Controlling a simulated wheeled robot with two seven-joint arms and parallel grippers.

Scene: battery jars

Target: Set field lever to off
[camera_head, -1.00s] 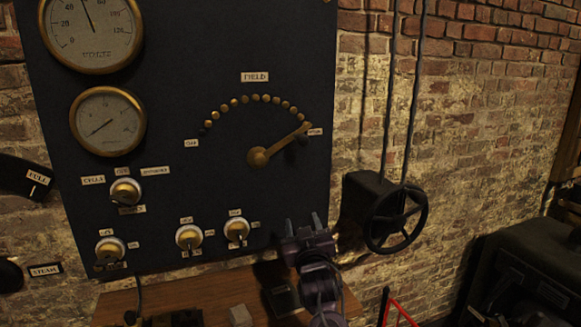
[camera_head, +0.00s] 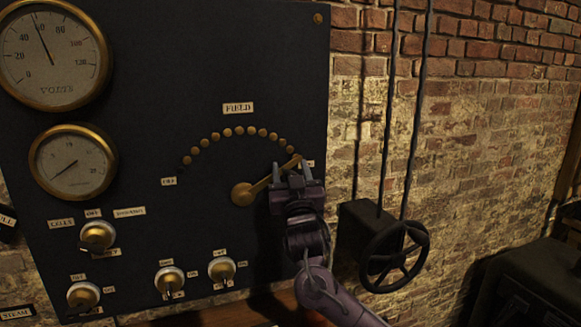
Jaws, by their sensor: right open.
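The brass field lever (camera_head: 259,187) is on the dark panel under the FIELD label (camera_head: 238,108). Its round hub is at the lower left and its arm points up and right to the right end of the arc of brass studs (camera_head: 227,132). The OFF label (camera_head: 168,181) is at the arc's left end. My right gripper (camera_head: 292,171) is open, with its fingertips at the lever's outer part. It hides some of the arm's tip, and I cannot tell whether it touches. My left gripper is not in view.
Two round gauges (camera_head: 73,165) are on the panel's left. Several brass knobs (camera_head: 221,269) are along its lower part. A black handwheel (camera_head: 395,256) stands out to the right of my right gripper, below two vertical cables (camera_head: 417,110). The brick wall is clear further right.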

